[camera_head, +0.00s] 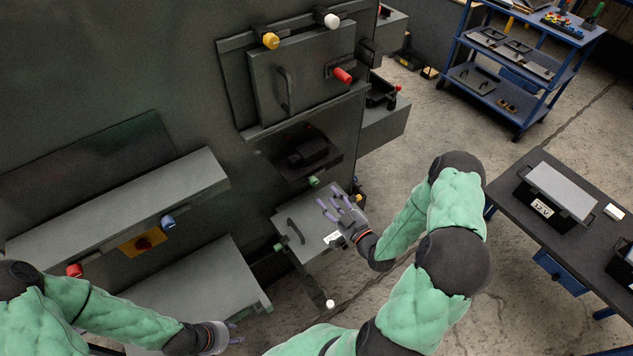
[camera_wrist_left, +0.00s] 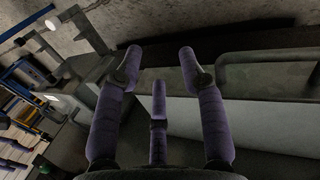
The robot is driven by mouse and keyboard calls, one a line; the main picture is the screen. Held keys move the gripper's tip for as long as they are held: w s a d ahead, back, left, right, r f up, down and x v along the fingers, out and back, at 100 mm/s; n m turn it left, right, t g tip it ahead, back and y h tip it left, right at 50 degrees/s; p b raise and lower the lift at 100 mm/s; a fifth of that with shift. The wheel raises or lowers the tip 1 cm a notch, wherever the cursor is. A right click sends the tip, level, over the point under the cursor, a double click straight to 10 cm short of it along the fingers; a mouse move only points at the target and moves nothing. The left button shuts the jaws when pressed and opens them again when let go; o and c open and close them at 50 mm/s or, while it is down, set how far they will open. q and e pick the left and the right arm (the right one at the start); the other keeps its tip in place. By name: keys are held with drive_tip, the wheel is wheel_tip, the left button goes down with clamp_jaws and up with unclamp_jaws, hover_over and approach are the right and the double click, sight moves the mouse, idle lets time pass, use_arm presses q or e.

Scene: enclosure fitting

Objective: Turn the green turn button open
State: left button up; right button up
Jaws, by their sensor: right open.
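A green turn button (camera_head: 313,181) sits at the top edge of a grey lower door (camera_head: 310,215) that has a dark handle. A second green knob (camera_head: 278,247) is at that door's left edge, and a third green piece (camera_head: 268,309) is at the corner of the left grey panel. I cannot tell which way the green buttons are turned. My right gripper (camera_head: 335,208) is open and empty, just below and right of the upper green button, apart from it. My left gripper (camera_head: 236,333) is low in the head view, and its spread, empty fingers show in the left wrist view (camera_wrist_left: 158,62).
The enclosure has an upper door (camera_head: 315,75) with yellow, white and red knobs. A grey ledge (camera_head: 120,205) with blue and red knobs juts out at left. A dark table (camera_head: 520,200) with a 12V battery stands right; a blue cart (camera_head: 520,60) stands behind. Floor between is clear.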

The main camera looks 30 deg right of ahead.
sight(316, 183)
drive_tip(key=w, duration=0.8)
drive_tip(key=shift+a, duration=0.3)
